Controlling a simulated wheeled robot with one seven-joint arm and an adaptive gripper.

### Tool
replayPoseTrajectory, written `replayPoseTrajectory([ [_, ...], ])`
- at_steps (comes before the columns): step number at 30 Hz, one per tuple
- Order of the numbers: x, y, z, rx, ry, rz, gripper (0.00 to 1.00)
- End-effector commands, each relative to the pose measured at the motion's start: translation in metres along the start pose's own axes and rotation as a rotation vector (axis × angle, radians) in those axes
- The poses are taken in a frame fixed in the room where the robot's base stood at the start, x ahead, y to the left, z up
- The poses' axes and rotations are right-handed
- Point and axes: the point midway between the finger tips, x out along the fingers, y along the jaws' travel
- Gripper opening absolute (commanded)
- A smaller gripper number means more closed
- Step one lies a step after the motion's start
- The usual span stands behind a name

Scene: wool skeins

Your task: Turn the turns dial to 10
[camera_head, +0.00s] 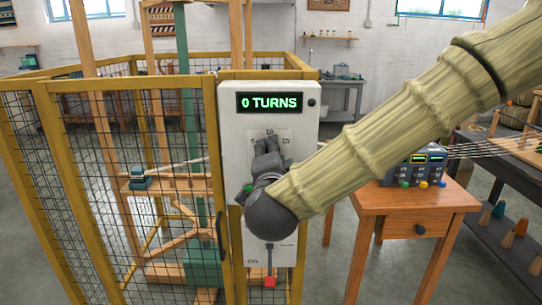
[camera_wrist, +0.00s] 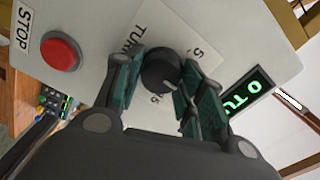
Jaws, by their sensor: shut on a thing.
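The turns dial (camera_wrist: 160,68) is a round black knob on the white control panel (camera_head: 232,130). In the wrist view it sits between the two green-padded fingers of my gripper (camera_wrist: 160,75), which is shut on it. The dial's pointer setting is hard to tell. The display (camera_head: 270,102) above reads "0 TURNS" in green; part of it also shows in the wrist view (camera_wrist: 244,93).
A red STOP button (camera_wrist: 61,52) is on the panel. A red-tipped lever (camera_head: 270,282) hangs below my wrist. A yellow-framed mesh fence (camera_head: 45,160) stands left of the panel. A wooden table (camera_head: 410,205) with a blue control box (camera_head: 412,166) stands right.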

Motion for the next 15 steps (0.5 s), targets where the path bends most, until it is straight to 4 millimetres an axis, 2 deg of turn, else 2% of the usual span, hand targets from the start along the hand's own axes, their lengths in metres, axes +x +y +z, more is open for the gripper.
replayPoseTrajectory([
  [4,0.0016,-0.0024,-0.0022,0.001,0.006,-0.004,0.16],
  [5,0.0016,-0.0024,-0.0022,0.001,0.006,-0.004,0.43],
  [8,0.0014,-0.0021,-0.0018,0.001,0.005,-0.003,0.59],
  [15,0.0006,-0.001,-0.0008,0.0,0.002,-0.002,0.59],
])
